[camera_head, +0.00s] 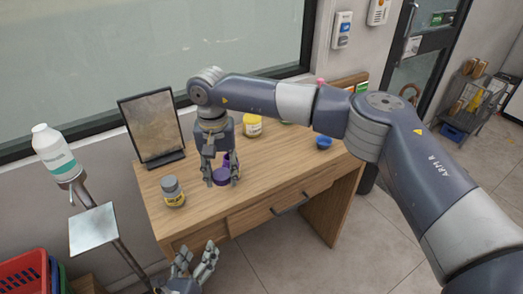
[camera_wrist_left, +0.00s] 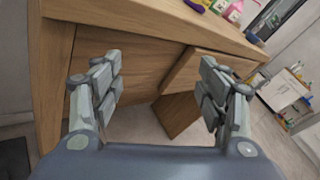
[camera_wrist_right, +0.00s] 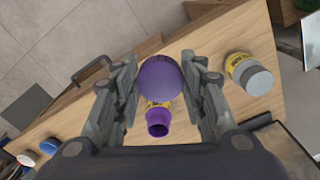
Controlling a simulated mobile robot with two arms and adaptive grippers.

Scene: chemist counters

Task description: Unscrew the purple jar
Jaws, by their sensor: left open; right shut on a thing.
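The purple jar (camera_wrist_right: 158,76) shows as a round purple top between the fingertips of my right gripper (camera_wrist_right: 160,85). In the head view the purple jar (camera_head: 221,177) is low on the wooden desk, and my right gripper (camera_head: 221,181) is shut on it from above. The fingers hide its sides, and I cannot tell whether its lid is loose. My left gripper (camera_head: 193,262) is open and empty, in front of the desk and below its top; the left wrist view shows its fingers (camera_wrist_left: 158,95) wide apart.
A purple-necked container with a yellow label (camera_wrist_right: 158,122) stands just behind the held jar. A grey-capped yellow jar (camera_head: 173,192) is to the left. A picture frame (camera_head: 153,125), a yellow jar (camera_head: 252,126) and a blue dish (camera_head: 323,142) are on the desk. The front right desktop is clear.

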